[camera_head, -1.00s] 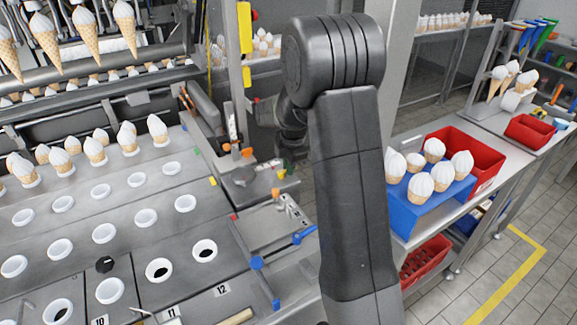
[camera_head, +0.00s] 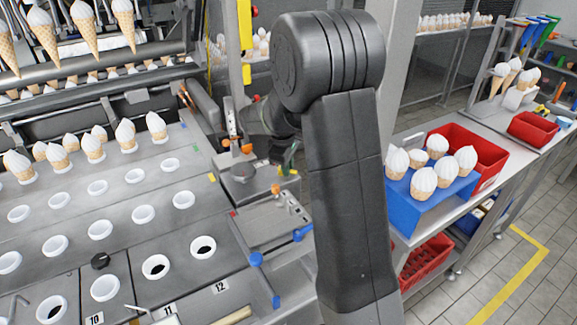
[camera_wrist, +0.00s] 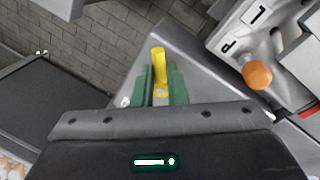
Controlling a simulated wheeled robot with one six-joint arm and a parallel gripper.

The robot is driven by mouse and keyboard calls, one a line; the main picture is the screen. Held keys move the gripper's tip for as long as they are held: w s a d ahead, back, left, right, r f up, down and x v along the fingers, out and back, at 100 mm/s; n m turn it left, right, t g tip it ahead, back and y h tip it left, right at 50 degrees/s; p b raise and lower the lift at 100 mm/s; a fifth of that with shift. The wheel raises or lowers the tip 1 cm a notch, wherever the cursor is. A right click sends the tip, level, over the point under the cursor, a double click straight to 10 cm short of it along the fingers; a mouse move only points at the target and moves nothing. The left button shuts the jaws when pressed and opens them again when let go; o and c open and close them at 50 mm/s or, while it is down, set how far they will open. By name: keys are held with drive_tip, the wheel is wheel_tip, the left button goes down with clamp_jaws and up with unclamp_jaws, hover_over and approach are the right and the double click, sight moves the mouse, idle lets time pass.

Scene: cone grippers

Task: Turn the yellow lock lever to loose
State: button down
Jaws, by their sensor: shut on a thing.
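The yellow lock lever (camera_wrist: 158,62) stands up between the green fingers of my gripper (camera_wrist: 161,72) in the wrist view. The gripper is shut on the lever, with a finger on either side of it. The lever's lower part is partly hidden by the fingers and the gripper body. In the head view my gripper (camera_head: 291,158) is small and mostly hidden behind my own arm, near the machine's right corner. I cannot make out the lever's loose or locked marking.
An orange knob (camera_wrist: 257,75) on a labelled metal plate (camera_wrist: 258,22) is close right of my gripper. In the head view, a blue cone holder (camera_head: 429,197) and a red bin (camera_head: 480,160) stand on the right-hand bench. Tiled floor lies beyond.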

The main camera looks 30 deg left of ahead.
drive_tip(key=m, duration=0.2)
drive_tip(key=s+m+h, duration=0.1)
drive_tip(key=m, duration=0.2)
drive_tip(key=shift+a, duration=0.2)
idle(0.3)
drive_tip(key=c, duration=1.5)
unclamp_jaws()
drive_tip(key=shift+o, duration=0.2)
wheel_tip(320, 180, up, 14)
drive_tip(key=s, duration=0.2)
drive_tip(key=shift+s+a+f, duration=0.2)
drive_tip(key=shift+s+a, duration=0.1)
drive_tip(key=shift+a, duration=0.1)
drive_tip(key=f, duration=0.4)
drive_tip(key=w+f, duration=0.1)
drive_tip(key=f, duration=0.4)
drive_tip(key=w+f, duration=0.1)
drive_tip(key=f, duration=0.3)
drive_tip(key=shift+w+d+f, duration=0.25)
drive_tip(key=shift+d+f, duration=0.05)
drive_tip(key=shift+d, duration=0.1)
